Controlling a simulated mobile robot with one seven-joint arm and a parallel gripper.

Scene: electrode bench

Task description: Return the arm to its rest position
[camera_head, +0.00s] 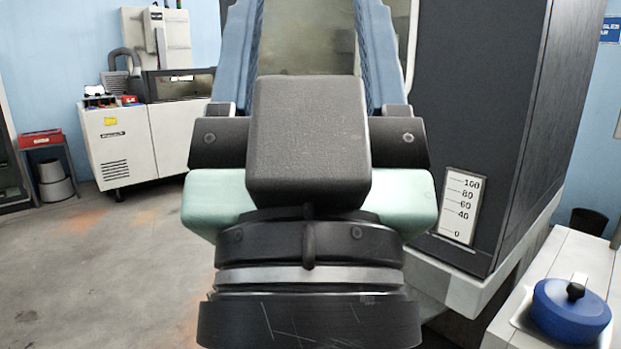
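My own arm fills the middle of the head view. A dark grey block-shaped part, pale green side parts and a black round joint with a light ring show close to the camera. Blue arm-like parts rise behind them to the top edge. I cannot make out my gripper or its fingertips in this view, so whether it holds anything is hidden.
A large dark cabinet (460,110) with a 0–100 scale (462,205) stands close at right. A blue lidded pot (570,312) sits on a white bench (583,257). A white machine (145,145) and red-topped stand (40,138) are back left. Floor at left is clear.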

